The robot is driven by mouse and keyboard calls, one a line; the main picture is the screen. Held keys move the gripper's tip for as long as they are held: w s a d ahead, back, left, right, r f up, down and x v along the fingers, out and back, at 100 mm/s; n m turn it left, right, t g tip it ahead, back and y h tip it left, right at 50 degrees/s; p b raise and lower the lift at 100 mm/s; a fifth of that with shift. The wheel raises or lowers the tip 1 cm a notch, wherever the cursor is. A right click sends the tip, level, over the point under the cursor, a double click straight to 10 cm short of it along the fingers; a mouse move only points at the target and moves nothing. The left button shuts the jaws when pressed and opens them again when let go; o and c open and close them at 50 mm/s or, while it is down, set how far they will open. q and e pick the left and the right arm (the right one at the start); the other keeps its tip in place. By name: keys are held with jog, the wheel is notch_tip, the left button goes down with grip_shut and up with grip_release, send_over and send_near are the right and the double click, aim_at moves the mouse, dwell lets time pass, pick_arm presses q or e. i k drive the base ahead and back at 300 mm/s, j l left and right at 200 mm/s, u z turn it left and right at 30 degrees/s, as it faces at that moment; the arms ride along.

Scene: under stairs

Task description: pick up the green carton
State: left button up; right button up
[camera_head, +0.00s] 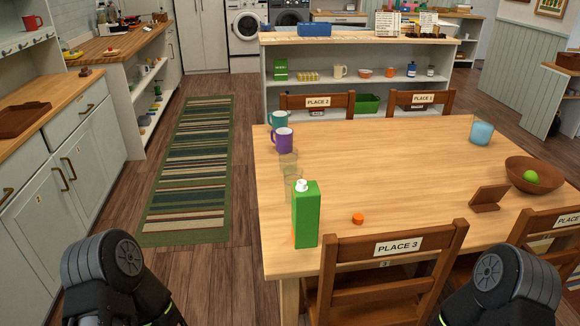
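The green carton (306,218) stands upright near the front left corner of the wooden table (390,170). It has a white cap on top. Two clear glasses (288,163) stand just behind it, one partly hidden by it. Dark links of my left arm show at the bottom left and of my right arm at the bottom right, both apart from the carton. Neither gripper's fingers are in view.
Purple (283,140) and teal (277,119) mugs stand along the table's left edge. An orange cap-like piece (358,218) lies right of the carton. The PLACE 3 chair (395,265) blocks the front edge. A striped rug (188,170) covers clear floor at left.

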aim_at(306, 196)
jog(key=l+u, duration=0.15)
jog(key=l, duration=1.1)
jog(key=l+u, duration=0.2)
jog(key=l, duration=1.05)
jog(key=k, duration=0.05)
